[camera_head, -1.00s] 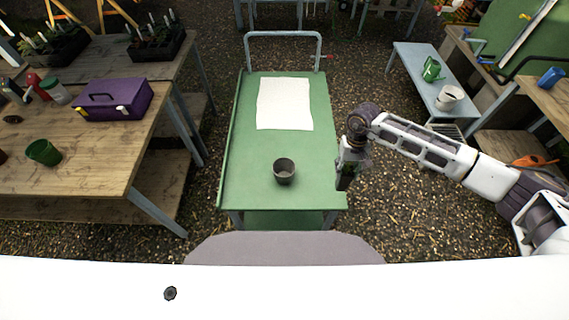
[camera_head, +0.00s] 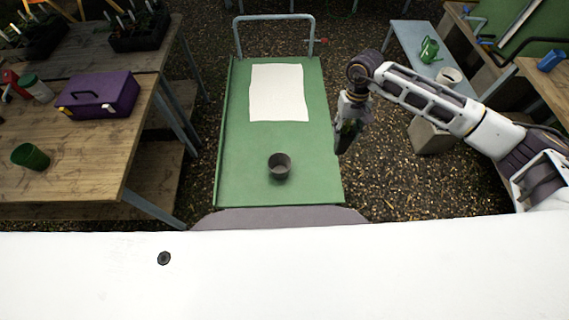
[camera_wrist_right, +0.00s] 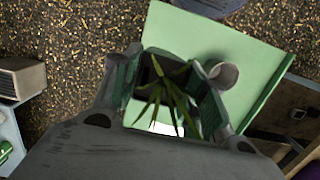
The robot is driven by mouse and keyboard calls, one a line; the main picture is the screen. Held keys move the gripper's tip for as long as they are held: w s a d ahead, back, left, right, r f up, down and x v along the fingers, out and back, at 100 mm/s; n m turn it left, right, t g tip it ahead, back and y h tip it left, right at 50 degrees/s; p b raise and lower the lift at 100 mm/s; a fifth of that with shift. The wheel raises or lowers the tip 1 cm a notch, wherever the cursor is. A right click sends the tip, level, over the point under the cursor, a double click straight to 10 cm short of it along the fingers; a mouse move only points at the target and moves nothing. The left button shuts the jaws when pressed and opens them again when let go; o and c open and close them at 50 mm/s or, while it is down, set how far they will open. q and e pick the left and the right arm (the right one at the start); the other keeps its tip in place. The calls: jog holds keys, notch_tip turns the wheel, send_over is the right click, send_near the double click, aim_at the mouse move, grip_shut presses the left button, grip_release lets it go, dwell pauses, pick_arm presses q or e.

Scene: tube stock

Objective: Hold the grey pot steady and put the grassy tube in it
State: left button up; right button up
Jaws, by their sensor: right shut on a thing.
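The grey pot (camera_head: 279,167) stands upright on the green cart top (camera_head: 240,150), near its front edge. In the right wrist view the grey pot (camera_wrist_right: 223,74) shows beyond the fingers. My right gripper (camera_head: 347,138) is at the right edge of the cart, apart from the pot. In the right wrist view my right gripper (camera_wrist_right: 170,95) is shut on the grassy tube, whose long green leaves (camera_wrist_right: 168,92) spread between the fingers. The tube's body is mostly hidden by the fingers. My left gripper is not in view.
A white sheet (camera_head: 278,92) lies on the far half of the cart. A wooden table at left bears a purple toolbox (camera_head: 98,96) and a dark green pot (camera_head: 30,157).

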jog(key=shift+w, duration=0.1)
dwell(0.3)
jog(key=shift+s+f+b, duration=0.2)
jog(key=shift+f+b, duration=0.05)
jog(key=shift+b, duration=0.05)
jog(key=s+a+f+n, duration=0.1)
jog(key=s+a, duration=0.1)
jog(key=a, duration=0.5)
jog(key=s+a+f+n, duration=0.1)
jog(key=s+a+f, duration=0.1)
jog(key=a, duration=0.6)
jog(key=w+a+f+m+t+y, duration=0.1)
jog(key=w+a+m, duration=0.2)
jog(key=m, duration=0.7)
jog(key=w+a+f+m, duration=0.2)
jog(key=w+a+m, duration=0.1)
jog(key=m, duration=0.7)
jog(key=shift+a+t+y, duration=0.3)
jog(key=shift+t+y, duration=0.1)
